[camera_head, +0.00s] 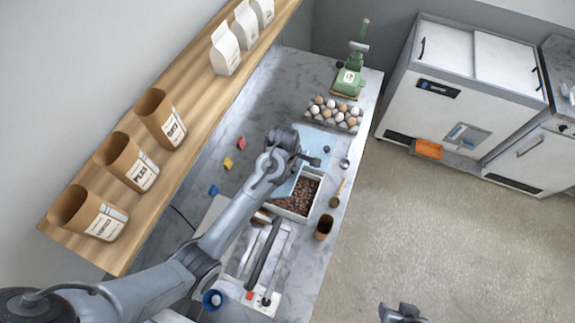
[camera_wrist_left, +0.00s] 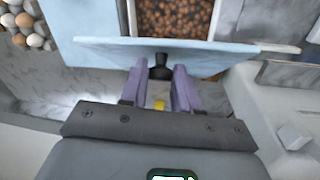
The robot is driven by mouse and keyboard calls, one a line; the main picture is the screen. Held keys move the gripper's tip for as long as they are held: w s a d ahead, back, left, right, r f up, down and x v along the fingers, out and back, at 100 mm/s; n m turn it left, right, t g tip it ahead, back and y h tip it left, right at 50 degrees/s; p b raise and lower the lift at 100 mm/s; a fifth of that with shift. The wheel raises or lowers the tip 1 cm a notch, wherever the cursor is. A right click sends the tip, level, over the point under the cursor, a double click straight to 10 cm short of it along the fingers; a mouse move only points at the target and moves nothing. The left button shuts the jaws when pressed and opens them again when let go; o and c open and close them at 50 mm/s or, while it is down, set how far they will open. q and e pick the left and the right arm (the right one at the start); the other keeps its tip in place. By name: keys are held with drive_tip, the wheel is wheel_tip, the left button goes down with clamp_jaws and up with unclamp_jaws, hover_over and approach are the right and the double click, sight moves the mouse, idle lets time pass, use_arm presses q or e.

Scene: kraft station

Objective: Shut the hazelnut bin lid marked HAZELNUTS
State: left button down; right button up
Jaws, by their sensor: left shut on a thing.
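The hazelnut bin (camera_head: 313,203) is a pale box on the counter, open at the top, with brown hazelnuts (camera_head: 297,197) inside. Its light-blue lid (camera_head: 287,184) stands tilted up along one side, partly hidden by my left arm. In the left wrist view, the lid (camera_wrist_left: 220,54) shows nearly edge-on below the hazelnuts (camera_wrist_left: 172,18). My left gripper (camera_wrist_left: 160,88) is shut on the lid's black knob (camera_wrist_left: 160,66), one finger on each side. It also shows in the head view (camera_head: 312,160). My right gripper (camera_head: 400,314) only peeks in at the bottom; its jaws are unclear. The HAZELNUTS marking is not readable.
A flat light-blue cover (camera_head: 318,137) with a dark knob lies beside the bin. An egg tray (camera_head: 333,116) and green device (camera_head: 348,82) stand beyond it. A scoop (camera_head: 336,196), brown cup (camera_head: 323,228) and metal-railed tray (camera_head: 270,285) are nearby. A wooden shelf (camera_head: 185,155) runs left.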

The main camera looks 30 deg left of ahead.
use_arm(q)
drive_tip(key=c, duration=0.8)
unclamp_jaws()
drive_tip(key=shift+w+d+r, duration=0.1)
drive_tip(key=shift+d, duration=0.15)
drive_tip(key=shift+a, duration=0.1)
drive_tip(key=shift+r, duration=0.3)
drive_tip(key=shift+s+a+r+b, duration=0.1)
drive_tip(key=shift+s+r+b, duration=0.25)
drive_tip(key=shift+r, duration=1.35)
drive_tip(key=shift+s+d+r+b, duration=0.1)
drive_tip(key=shift+s+r+b, duration=0.15)
drive_tip(key=shift+r, duration=1.4)
drive_tip(key=shift+s+a+r+b, duration=0.1)
drive_tip(key=shift+s+r+b, duration=0.25)
drive_tip(key=shift+r, duration=1.35)
drive_tip(key=shift+w, duration=0.1)
drive_tip(key=shift+c, duration=0.4)
